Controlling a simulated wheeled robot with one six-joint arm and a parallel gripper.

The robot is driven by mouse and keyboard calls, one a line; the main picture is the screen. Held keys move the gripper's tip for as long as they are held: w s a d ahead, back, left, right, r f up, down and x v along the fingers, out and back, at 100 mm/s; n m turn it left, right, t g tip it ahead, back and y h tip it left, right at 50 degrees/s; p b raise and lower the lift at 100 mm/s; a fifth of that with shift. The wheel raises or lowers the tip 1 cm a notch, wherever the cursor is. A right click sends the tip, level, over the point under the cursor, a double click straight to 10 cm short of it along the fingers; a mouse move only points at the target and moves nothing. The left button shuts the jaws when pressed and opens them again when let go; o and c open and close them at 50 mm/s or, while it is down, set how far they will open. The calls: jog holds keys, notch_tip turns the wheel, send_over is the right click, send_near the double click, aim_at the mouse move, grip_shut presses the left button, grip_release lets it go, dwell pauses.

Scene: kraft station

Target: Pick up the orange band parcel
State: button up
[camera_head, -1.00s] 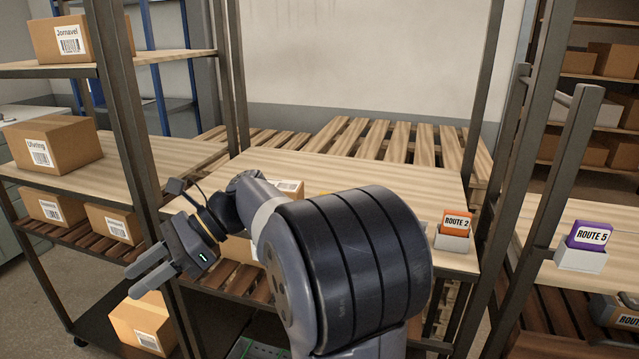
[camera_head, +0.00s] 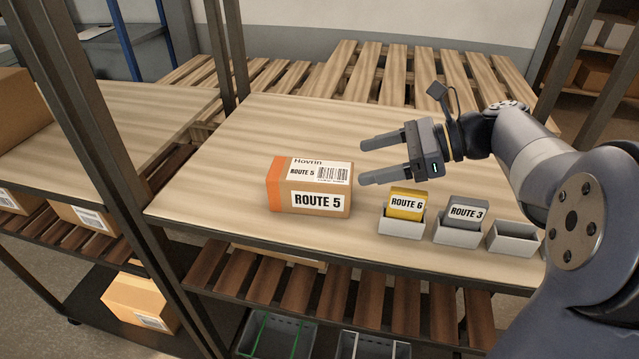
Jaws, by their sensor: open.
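The orange band parcel (camera_head: 310,186) is a brown box with an orange band on its left end. It rests on the wooden shelf top (camera_head: 220,200) and bears labels reading "Hovrin" and "ROUTE 5". My gripper (camera_head: 362,162) is open and empty. It is to the right of the parcel and above the shelf, with its fingers pointing left toward the parcel. The fingers do not appear to touch the parcel. The parcel's back side is hidden.
A yellow "ROUTE 6" card (camera_head: 407,203) and a grey "ROUTE 3" card (camera_head: 466,213) stand in holders along the shelf's front edge, beside an empty holder (camera_head: 512,238). A dark upright post (camera_head: 125,160) stands left. The shelf behind the parcel is clear.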

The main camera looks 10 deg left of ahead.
aim_at(323, 171)
jog(key=shift+o, duration=1.4)
jog(key=x, duration=0.3)
jog(key=p+x, duration=0.1)
jog(key=x, duration=0.5)
jog(key=shift+a+f, duration=0.15)
jog(key=shift+a, duration=0.2)
jog(key=c, duration=1.3)
